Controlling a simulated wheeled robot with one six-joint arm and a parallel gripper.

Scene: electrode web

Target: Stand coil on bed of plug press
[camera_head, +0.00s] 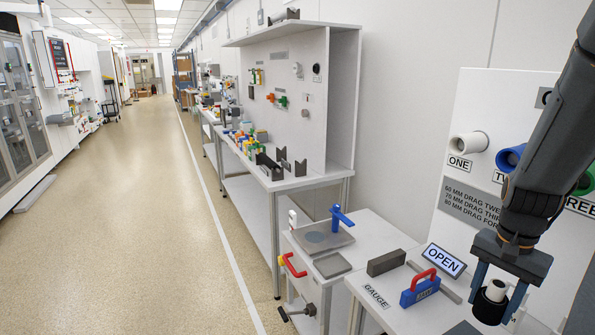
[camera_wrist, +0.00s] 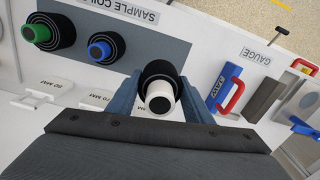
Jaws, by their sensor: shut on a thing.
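A black coil with a white core (camera_head: 495,291) is held between the two blue-grey fingers of my gripper (camera_head: 496,304), at the lower right of the head view. The wrist view shows the coil (camera_wrist: 158,70) between the fingers, its white core end facing the camera. No press is labelled as such. A grey plate with a round disc and a blue lever (camera_head: 340,217) stands on a side cabinet left of my gripper and may be the plug press. I cannot tell for sure. The coil is well apart from it.
A blue block with a red handle (camera_head: 420,288), a dark grey block (camera_head: 386,262) and an OPEN sign (camera_head: 445,261) stand beside my gripper. In the wrist view, green-core (camera_wrist: 42,32) and blue-core (camera_wrist: 102,46) coils stand on a grey mat (camera_wrist: 165,48). The aisle floor (camera_head: 135,210) is clear.

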